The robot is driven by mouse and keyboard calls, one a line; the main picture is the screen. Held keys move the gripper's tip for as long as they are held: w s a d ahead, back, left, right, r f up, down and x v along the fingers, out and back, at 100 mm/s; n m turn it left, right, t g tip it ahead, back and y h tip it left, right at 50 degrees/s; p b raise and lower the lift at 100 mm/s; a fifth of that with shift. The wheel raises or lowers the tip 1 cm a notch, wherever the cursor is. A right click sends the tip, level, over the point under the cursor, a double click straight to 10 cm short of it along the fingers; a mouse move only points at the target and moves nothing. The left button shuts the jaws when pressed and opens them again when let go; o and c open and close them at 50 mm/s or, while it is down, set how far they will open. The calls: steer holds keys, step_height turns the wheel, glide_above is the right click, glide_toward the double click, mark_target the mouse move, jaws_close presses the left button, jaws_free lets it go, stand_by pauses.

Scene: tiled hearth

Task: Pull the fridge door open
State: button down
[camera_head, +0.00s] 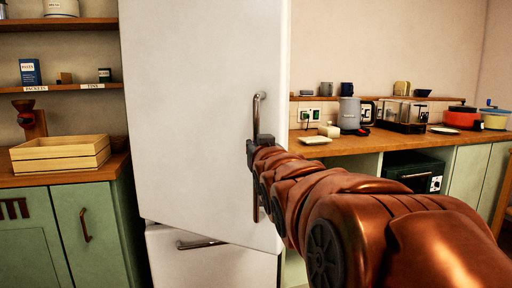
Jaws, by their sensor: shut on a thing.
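The white fridge door (200,110) fills the middle of the head view. Its bottom edge slants down to the right across the lower front, so the door stands ajar, with its handle side swung out towards me. A vertical metal bar handle (259,106) is near its right edge. My gripper (251,150) is shut on this handle at about mid-height. My gripper and arm hide part of the handle, and its lower end shows beneath. The inside of the fridge is hidden.
The lower fridge front (215,268) has its own horizontal handle (202,244). On the left, a wooden crate (60,154) stands on a counter above green cabinets (92,235). On the right, a wooden counter (375,143) holds a kettle (349,112) and a red pot (461,117).

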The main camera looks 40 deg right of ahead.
mark_target(256, 105)
steer(key=shift+a, duration=0.1)
stand_by(0.3)
steer(key=c, duration=1.1)
jaws_free()
steer(key=shift+r, duration=5)
steer(key=shift+c, duration=0.3)
